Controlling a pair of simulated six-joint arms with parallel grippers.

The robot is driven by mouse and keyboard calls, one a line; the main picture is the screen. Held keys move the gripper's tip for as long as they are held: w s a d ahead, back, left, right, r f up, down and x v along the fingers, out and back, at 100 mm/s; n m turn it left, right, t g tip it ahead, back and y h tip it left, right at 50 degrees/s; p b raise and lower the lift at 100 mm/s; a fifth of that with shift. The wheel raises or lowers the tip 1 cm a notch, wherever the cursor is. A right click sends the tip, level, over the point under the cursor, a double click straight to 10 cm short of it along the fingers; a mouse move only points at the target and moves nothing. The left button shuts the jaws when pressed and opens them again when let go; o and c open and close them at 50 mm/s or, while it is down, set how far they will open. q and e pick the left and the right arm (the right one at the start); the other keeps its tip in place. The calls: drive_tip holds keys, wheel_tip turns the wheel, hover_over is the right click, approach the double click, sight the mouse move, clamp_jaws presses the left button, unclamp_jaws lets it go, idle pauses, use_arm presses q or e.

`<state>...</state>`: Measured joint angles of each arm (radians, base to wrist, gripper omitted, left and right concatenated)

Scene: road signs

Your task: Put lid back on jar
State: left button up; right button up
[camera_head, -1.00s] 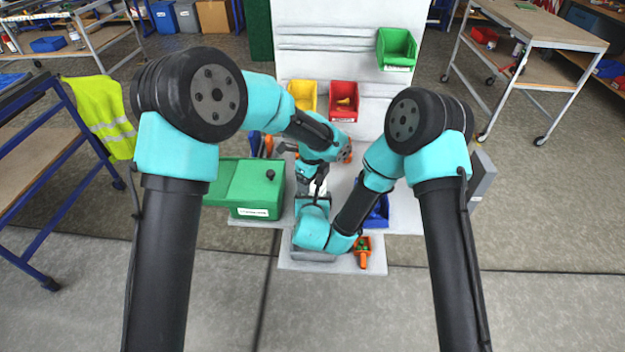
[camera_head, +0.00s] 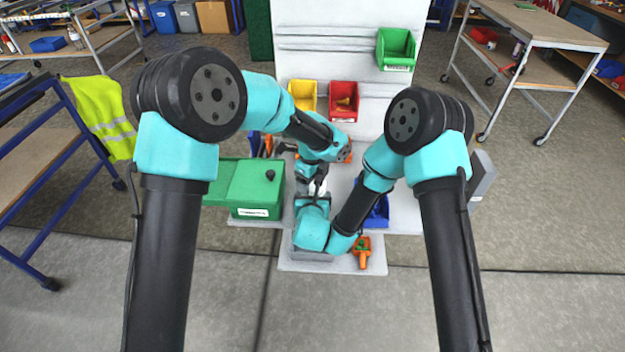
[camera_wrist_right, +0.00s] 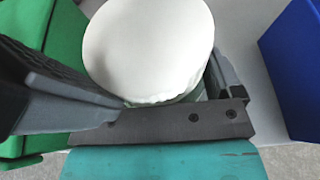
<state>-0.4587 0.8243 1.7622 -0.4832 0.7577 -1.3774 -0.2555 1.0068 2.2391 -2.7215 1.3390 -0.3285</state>
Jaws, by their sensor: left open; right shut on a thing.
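A white round lid (camera_wrist_right: 148,48) fills the upper middle of the right wrist view, seen from above. A narrow greenish, glassy strip of the jar (camera_wrist_right: 187,97) shows under its near edge. My right gripper (camera_wrist_right: 160,88) is shut on the jar, one dark finger on each side. In the head view a small white patch of the lid (camera_head: 316,188) shows between the arms. My left gripper (camera_head: 318,182) is open just above it; I cannot tell whether its fingers touch the lid. Most of the jar is hidden, and how well the lid is seated cannot be told.
A green box (camera_head: 256,188) stands left of the grippers and a blue bin (camera_head: 377,212) right of them. An orange scoop (camera_head: 362,252) lies near the front edge. Yellow (camera_head: 302,95) and red (camera_head: 344,100) bins are at the back; a green bin (camera_head: 396,47) hangs higher.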

use_arm(q)
drive_tip(key=shift+s+a+r, duration=0.15)
drive_tip(key=shift+s+r, duration=0.35)
drive_tip(key=shift+r, duration=0.1)
use_arm(e)
drive_tip(key=shift+w+r, duration=0.4)
drive_tip(key=shift+r, duration=0.25)
use_arm(q)
drive_tip(key=shift+r, duration=0.65)
use_arm(e)
drive_tip(key=shift+d+f, duration=0.2)
drive_tip(key=shift+f, duration=0.05)
use_arm(q)
drive_tip(key=shift+c, duration=0.3)
drive_tip(key=shift+r, duration=0.1)
drive_tip(key=c, duration=1.2)
use_arm(e)
drive_tip(key=shift+f, duration=0.15)
